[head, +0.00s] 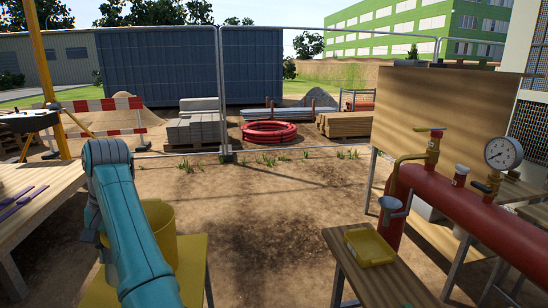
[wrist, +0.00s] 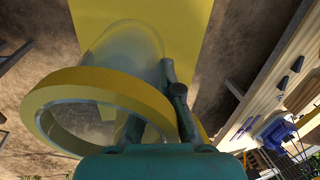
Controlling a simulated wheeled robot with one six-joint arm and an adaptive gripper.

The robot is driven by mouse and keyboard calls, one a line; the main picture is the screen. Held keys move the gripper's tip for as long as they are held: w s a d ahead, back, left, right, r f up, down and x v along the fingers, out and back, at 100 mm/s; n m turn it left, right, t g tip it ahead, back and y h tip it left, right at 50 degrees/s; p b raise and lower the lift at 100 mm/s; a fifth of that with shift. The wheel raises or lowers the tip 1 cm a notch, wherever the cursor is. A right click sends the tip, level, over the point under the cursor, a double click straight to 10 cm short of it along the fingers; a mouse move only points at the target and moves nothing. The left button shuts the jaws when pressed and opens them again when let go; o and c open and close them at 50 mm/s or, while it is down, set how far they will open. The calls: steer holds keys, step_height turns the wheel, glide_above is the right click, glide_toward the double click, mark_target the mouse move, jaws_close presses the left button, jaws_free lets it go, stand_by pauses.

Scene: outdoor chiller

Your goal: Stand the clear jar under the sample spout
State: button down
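The clear jar with a thick yellow rim (wrist: 95,85) fills the left and middle of the wrist view, over a yellow surface. In the head view, a yellow-looking cylinder (head: 160,230), apparently this jar, stands on the yellow stand (head: 193,262), partly behind my arm. My gripper (wrist: 155,112) is at the jar's rim, with one dark finger along its right side; the other is partly hidden, and contact is unclear. My arm hides the gripper in the head view. The spout assembly (head: 392,204), with a grey tap, is at the right beside the red pipe.
A yellow tray (head: 369,247) lies on a small wooden table (head: 385,283) near the spout. A pressure gauge (head: 503,153) and valves top the red pipe (head: 470,213). A wooden workbench (head: 35,190) stands at the left. Bare ground (head: 270,225) lies open between the stand and small table.

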steer(key=w+d+f+m, duration=0.1)
steer(key=w+d+f, duration=0.2)
steer(key=d+f, duration=0.65)
steer(key=w+d+f, duration=0.3)
steer(key=d+f, duration=0.6)
steer(key=d, duration=0.2)
steer(key=w+d+f+m, duration=0.1)
steer(key=w+d+f, duration=0.2)
steer(key=d+f, duration=0.7)
steer(key=s+d+f, duration=0.5)
steer(key=d+f, duration=0.1)
steer(key=d, duration=0.3)
steer(key=s+d+f+m, duration=0.1)
steer(key=s+d+f, duration=0.5)
steer(key=d, duration=0.3)
steer(key=s+d+f+m+t, duration=0.1)
steer(key=s+d+f, duration=0.5)
steer(key=d, duration=0.3)
steer(key=shift+d+f, duration=0.4)
steer(key=shift+f, duration=0.15)
